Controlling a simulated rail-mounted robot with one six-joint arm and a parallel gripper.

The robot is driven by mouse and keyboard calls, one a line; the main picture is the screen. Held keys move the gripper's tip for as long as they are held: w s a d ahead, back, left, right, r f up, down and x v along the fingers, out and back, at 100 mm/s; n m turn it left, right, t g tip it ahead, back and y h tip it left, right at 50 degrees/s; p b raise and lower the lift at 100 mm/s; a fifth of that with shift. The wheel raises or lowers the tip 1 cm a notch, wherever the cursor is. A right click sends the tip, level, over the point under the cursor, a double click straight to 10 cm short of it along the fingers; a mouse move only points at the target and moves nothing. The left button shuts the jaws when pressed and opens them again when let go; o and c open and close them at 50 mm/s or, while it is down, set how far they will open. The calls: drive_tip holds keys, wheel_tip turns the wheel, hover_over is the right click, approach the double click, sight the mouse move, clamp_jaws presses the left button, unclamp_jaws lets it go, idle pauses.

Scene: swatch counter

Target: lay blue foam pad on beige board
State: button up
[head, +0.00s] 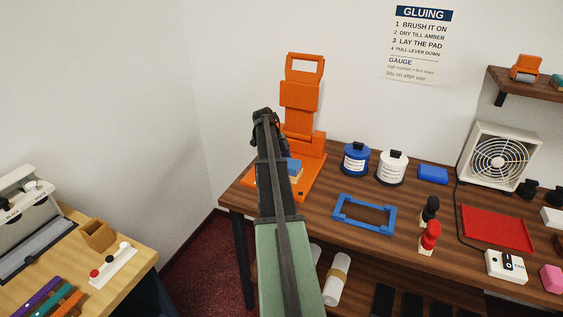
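A blue piece (294,164) shows just right of my arm, at the orange press (303,125). A beige edge (297,175) shows directly under it; these look like the blue foam pad and the beige board, partly hidden by my arm. I cannot tell whether they touch all over or how well they line up. My green and dark grey arm reaches up the middle of the view and covers the left part of the press base. My gripper and its fingers are hidden behind the arm.
A blue frame (364,214), blue jar (355,159), white jar (392,168), blue block (433,175), red tray (496,228) and fan (500,155) stand on the dark wood counter (330,225). Two small brush-like bottles stand near its front. A lighter table (128,268) is at left.

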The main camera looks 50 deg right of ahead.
drive_tip(key=shift+o, duration=1.4)
drive_tip(key=p+v, duration=1)
drive_tip(key=shift+w+r, duration=0.25)
drive_tip(key=shift+r, duration=0.1)
